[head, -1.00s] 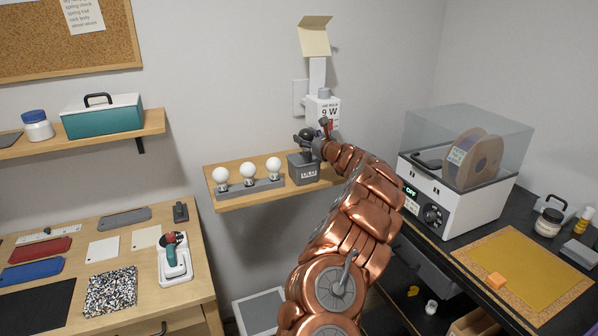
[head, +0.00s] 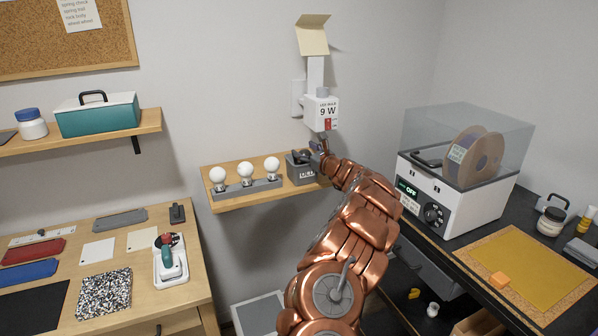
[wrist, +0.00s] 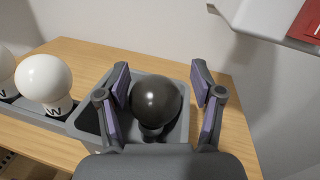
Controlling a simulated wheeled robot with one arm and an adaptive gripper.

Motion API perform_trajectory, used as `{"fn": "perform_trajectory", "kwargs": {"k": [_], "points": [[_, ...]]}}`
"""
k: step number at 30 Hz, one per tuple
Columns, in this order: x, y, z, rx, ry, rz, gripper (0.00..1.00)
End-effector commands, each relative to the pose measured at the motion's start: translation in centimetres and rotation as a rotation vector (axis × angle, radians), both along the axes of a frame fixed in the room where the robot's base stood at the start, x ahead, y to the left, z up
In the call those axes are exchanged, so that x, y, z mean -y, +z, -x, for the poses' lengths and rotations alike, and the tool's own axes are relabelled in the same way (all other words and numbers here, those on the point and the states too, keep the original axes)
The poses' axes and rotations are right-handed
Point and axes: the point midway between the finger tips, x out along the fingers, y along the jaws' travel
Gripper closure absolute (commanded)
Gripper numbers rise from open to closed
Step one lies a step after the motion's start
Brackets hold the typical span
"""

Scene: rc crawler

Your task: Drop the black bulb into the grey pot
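The black bulb (wrist: 156,100) is a glossy dark globe. In the wrist view it sits within the outline of the grey pot (wrist: 76,124), its neck pointing toward the camera. My gripper (wrist: 162,82) has its two purple-padded fingers spread on either side of the bulb. A clear gap shows between the bulb and the right finger; the left pad is close to it. In the head view the grey pot (head: 304,174) stands on the wooden wall shelf, with my gripper (head: 308,152) at its mouth. The bulb's underside is hidden.
Three white bulbs (head: 246,171) stand in a grey holder left of the pot on the shelf (head: 240,202). A white 9 W box (head: 321,112) hangs on the wall just above my gripper. A printer-like machine (head: 450,200) stands at the right.

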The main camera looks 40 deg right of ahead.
Motion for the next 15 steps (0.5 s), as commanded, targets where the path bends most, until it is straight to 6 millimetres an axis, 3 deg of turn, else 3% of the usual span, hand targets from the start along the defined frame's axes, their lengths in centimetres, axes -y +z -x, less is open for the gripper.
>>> {"fn": "perform_trajectory", "kwargs": {"k": [4,15], "points": [[0.02,0.01,0.01,0.0,0.0,0.0,0.16],[0.01,0.04,0.22,0.0,-0.001,0.0,0.16]]}}
